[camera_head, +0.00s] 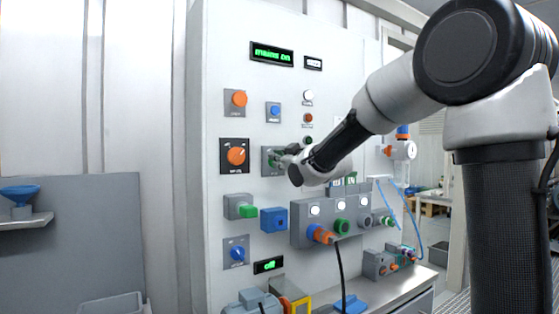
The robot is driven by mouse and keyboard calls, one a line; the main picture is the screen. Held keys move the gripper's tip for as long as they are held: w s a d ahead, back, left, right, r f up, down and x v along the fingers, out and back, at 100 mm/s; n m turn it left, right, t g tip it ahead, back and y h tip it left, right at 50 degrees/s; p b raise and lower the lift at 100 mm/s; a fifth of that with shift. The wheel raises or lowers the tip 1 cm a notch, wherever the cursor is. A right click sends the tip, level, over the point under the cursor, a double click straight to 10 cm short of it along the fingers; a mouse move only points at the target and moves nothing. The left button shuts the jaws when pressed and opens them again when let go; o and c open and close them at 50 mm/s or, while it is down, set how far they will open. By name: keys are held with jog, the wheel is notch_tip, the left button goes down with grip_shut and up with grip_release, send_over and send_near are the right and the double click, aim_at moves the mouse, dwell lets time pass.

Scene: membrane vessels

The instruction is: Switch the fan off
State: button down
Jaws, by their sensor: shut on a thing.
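A white control panel (222,60) stands in front of me with several switches on it. My gripper (281,157) is at a grey switch plate (267,168) in the middle of the panel, shut on a small green switch knob (273,160) there. The gripper hides much of this knob, so its setting cannot be read. The plate's label is too small to read, and I cannot pick out the fan. A green-lit display (268,265) low on the panel reads "off". A display (271,54) at the top reads "mains on".
An orange rotary knob (236,156) sits just left of my gripper, and a blue knob (273,112) above it. A grey box with sockets (300,235) juts out below my arm.

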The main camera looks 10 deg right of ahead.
dwell(0.4)
jog(key=c, duration=1.5)
grip_release()
jog(key=shift+s, duration=0.1)
jog(key=v, duration=1.1)
jog(key=shift+s, duration=0.35)
jog(key=shift+d, duration=0.15)
